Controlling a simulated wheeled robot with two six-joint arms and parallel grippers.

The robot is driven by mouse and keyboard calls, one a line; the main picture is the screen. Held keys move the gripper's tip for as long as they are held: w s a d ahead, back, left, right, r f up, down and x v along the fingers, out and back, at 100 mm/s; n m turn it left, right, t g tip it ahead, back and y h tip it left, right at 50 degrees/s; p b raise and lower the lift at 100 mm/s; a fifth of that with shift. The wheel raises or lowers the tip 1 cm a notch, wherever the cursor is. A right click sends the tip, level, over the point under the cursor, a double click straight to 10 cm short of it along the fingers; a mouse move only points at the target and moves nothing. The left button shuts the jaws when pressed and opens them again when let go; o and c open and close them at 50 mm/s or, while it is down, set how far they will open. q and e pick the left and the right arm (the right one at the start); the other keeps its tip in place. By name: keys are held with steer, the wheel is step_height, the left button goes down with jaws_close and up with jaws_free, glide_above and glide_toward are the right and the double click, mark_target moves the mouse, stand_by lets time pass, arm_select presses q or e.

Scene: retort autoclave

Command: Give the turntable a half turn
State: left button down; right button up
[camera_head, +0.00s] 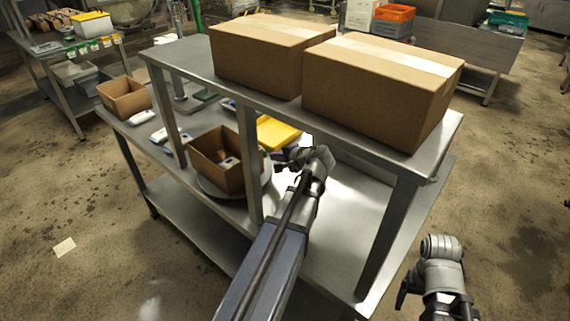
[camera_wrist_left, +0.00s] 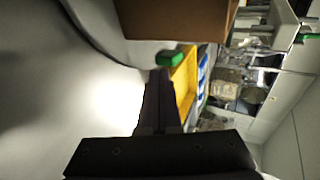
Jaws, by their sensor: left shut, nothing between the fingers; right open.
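The grey round turntable (camera_head: 208,190) lies on the table under the upper shelf, partly hidden by a shelf post. An open brown box (camera_head: 232,178) with small items inside stands on it; the box also shows in the left wrist view (camera_wrist_left: 175,20). In that view the turntable's curved rim (camera_wrist_left: 105,35) is at the upper left, and a green block (camera_wrist_left: 170,58) sits just ahead of my fingertips. My left gripper (camera_head: 280,158) is shut and empty beside the turntable's right side; contact with the block cannot be told. My right gripper (camera_head: 402,290) is open and empty, off the table at lower right.
Two closed cartons (camera_head: 265,50) (camera_head: 375,90) stand on the upper shelf (camera_head: 190,62). A yellow tray (camera_head: 277,133) lies behind the turntable. A smaller open box (camera_head: 124,98) and white items (camera_head: 141,117) are at the left. The table's right part (camera_head: 345,215) is bare.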

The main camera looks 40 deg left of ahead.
arm_select(q)
steer(key=shift+w+a+r, duration=0.1)
steer(key=shift+w+a, duration=0.05)
steer(key=shift+a, duration=0.45)
steer(key=shift+w+a, duration=0.15)
steer(key=shift+a, duration=0.45)
steer(key=shift+w+a, duration=0.15)
steer(key=shift+w, duration=0.1)
steer(key=shift+w+a+n+g, duration=0.4)
steer(key=shift+a+g, duration=0.05)
steer(key=shift+a, duration=0.25)
steer(key=shift+w+a+n+g, duration=0.35)
steer(key=shift+a+n+g, duration=0.1)
steer(key=shift+a, duration=0.25)
steer(key=shift+s+d, duration=0.1)
